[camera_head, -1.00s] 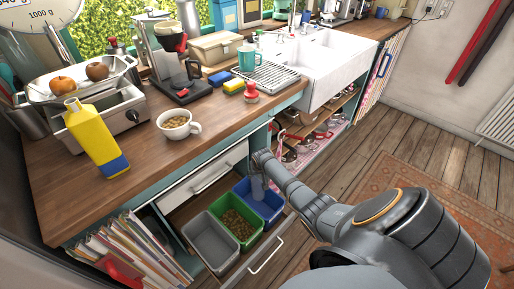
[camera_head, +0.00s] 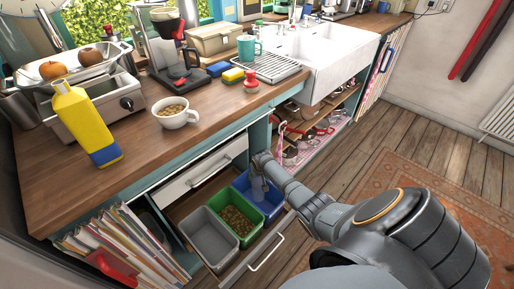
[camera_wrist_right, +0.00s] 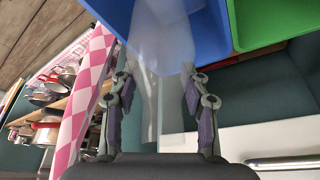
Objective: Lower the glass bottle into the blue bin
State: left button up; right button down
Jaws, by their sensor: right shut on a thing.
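The blue bin (camera_head: 272,208) stands in the pulled-out drawer under the counter, at the right end of a row of bins. The translucent, pale glass bottle (camera_head: 258,189) hangs from my right gripper (camera_head: 262,160), its lower part within the bin's outline. In the right wrist view, my right gripper (camera_wrist_right: 156,88) has its fingers on either side of the bottle (camera_wrist_right: 163,40), whose far end overlaps the blue bin (camera_wrist_right: 212,30). Whether the bottle touches the bin's floor is hidden. My left gripper is not in view.
A green bin (camera_head: 238,224) with brown contents and a grey bin (camera_head: 208,240) sit beside the blue one. The drawer front (camera_head: 266,254) stands out into the room. A white closed drawer (camera_head: 205,172) is above. Shelves with pans are to the right.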

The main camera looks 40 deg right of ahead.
aim_at(260, 183)
jog(key=shift+f+b, duration=1.75)
jog(key=shift+f, duration=0.55)
jog(key=shift+f+b, duration=2.15)
jog(key=shift+f, duration=0.3)
jog(key=c, duration=0.6)
grip_release()
jog(key=v, duration=1.2)
jog(key=shift+s+f, duration=0.1)
jog(key=shift+s, duration=0.05)
